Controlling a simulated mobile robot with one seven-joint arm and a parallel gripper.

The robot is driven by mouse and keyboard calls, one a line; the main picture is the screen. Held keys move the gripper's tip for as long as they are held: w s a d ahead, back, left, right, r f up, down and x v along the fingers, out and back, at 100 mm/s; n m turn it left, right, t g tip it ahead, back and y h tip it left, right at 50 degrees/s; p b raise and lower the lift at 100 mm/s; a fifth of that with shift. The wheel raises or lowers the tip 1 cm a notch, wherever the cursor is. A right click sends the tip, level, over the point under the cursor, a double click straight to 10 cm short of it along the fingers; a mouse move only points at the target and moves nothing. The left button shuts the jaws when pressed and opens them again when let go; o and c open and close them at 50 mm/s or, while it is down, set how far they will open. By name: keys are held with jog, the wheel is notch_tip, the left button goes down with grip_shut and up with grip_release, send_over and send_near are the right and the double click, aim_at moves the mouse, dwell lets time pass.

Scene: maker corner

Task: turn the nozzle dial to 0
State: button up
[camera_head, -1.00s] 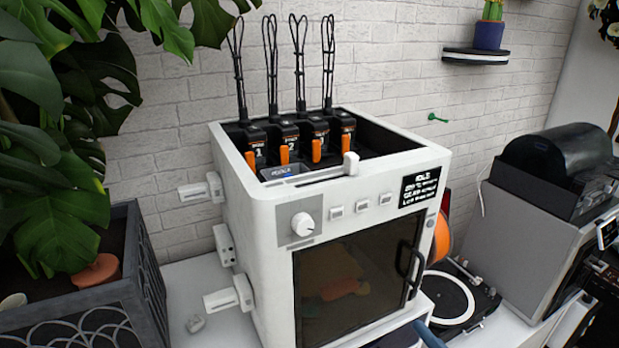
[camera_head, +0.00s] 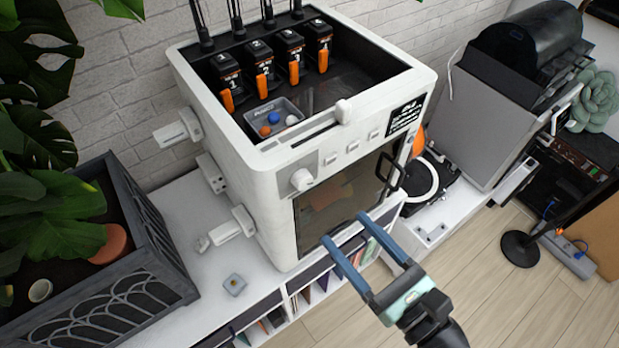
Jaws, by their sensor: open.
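The nozzle dial (camera_head: 302,179) is a round white knob on the upper left of the front face of the white printer (camera_head: 262,192). Its pointer and any numbers are too small to read from here. My gripper (camera_head: 344,231) is open and empty. Its two blue fingers point up and left toward the printer front, to the right of and below the dial in the picture. The gripper does not appear to touch the dial. The display (camera_head: 406,116) on the printer's upper right is too slanted to read.
Several tool heads (camera_head: 291,50) with orange levers stand in the printer's open top. A slider knob (camera_head: 343,110) sits on its front rim. Box-like parts (camera_head: 176,130) stick out on the left side. A planter (camera_head: 120,262) stands left.

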aim_at(306, 185)
jog(key=p+x, duration=0.2)
jog(key=x, duration=0.7)
jog(key=shift+w+a+r, duration=0.1)
jog(key=shift+w+a, duration=0.05)
jog(key=shift+w, duration=0.1)
jog(key=shift+w+a+p, duration=0.3)
jog(key=shift+w+a, duration=0.05)
jog(key=shift+w, duration=0.05)
jog(key=shift+d, duration=0.1)
grip_shut()
